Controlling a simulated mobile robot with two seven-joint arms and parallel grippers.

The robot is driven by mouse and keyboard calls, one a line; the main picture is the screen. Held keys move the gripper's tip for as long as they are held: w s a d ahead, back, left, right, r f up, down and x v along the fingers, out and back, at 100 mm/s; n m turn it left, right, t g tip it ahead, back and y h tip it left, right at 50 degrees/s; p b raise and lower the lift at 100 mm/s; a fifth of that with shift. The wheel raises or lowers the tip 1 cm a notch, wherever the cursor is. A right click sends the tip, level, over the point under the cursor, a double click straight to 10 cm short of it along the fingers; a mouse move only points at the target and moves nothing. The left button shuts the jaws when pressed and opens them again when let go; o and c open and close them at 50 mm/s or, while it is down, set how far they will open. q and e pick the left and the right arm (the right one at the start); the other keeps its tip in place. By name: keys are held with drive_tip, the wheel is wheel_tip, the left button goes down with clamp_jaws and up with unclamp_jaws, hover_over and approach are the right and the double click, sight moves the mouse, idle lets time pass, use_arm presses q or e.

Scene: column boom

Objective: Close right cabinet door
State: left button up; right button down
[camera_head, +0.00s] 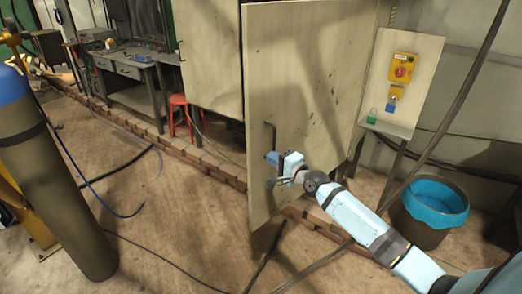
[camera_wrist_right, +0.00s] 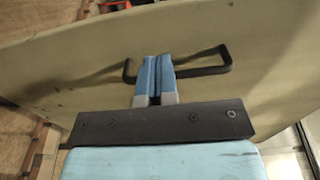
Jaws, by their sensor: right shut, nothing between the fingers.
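The right cabinet door (camera_head: 300,80) is a tall beige panel, standing swung open toward me in the head view. Its dark bar handle (camera_head: 273,132) is on the left part of the door, and it also shows in the right wrist view (camera_wrist_right: 222,58). My right gripper (camera_head: 275,158) is at the door face by the handle. In the right wrist view its blue fingers (camera_wrist_right: 158,72) are together, with nothing between them, and overlap the handle's middle. I cannot tell whether they touch the handle or the door. My left gripper is not in view.
Another beige cabinet panel (camera_head: 210,55) stands to the left. A blue-topped gas cylinder (camera_head: 55,180) is at the front left. A bin with a blue liner (camera_head: 432,210) stands at the right. Hoses cross the floor, and a low brick edge (camera_head: 190,150) runs behind.

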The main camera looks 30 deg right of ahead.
sight(257, 148)
drive_tip(key=x, duration=0.5)
drive_tip(key=shift+w, duration=0.35)
